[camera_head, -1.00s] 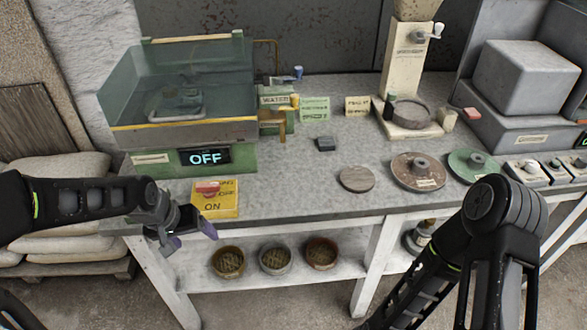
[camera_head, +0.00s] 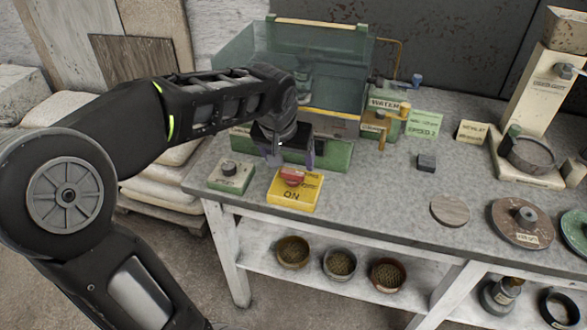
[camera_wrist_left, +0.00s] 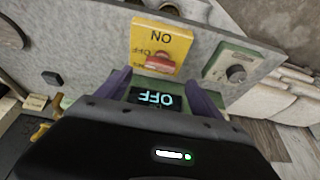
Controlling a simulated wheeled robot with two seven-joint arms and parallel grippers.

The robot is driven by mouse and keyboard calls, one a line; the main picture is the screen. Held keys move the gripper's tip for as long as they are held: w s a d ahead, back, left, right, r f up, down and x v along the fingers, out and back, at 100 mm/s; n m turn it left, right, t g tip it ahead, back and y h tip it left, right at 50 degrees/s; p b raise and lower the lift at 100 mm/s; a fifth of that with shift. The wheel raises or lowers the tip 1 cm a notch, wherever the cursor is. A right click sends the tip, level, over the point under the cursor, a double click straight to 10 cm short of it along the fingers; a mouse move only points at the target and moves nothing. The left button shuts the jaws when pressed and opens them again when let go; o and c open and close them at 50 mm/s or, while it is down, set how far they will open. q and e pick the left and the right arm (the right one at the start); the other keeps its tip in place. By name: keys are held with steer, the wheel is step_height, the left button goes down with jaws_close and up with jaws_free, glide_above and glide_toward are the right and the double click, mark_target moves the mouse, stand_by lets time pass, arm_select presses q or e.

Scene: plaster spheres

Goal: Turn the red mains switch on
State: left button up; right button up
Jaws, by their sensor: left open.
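In the left wrist view the red knob (camera_wrist_left: 160,62) lies just beyond my fingertips, with ON and OFF lettering on the yellow plate (camera_wrist_left: 150,34). My right gripper is not in view.
A green box with a dark knob (camera_head: 231,174) stands left of the switch. The green machine with a clear tank (camera_head: 340,62) stands behind it. Several bowls (camera_head: 340,264) sit on the lower shelf.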

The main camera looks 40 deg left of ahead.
mark_target(292, 172)
arm_select(q)
steer(key=x, duration=0.6)
steer(key=shift+f, duration=0.25)
steer(key=c, duration=1.4)
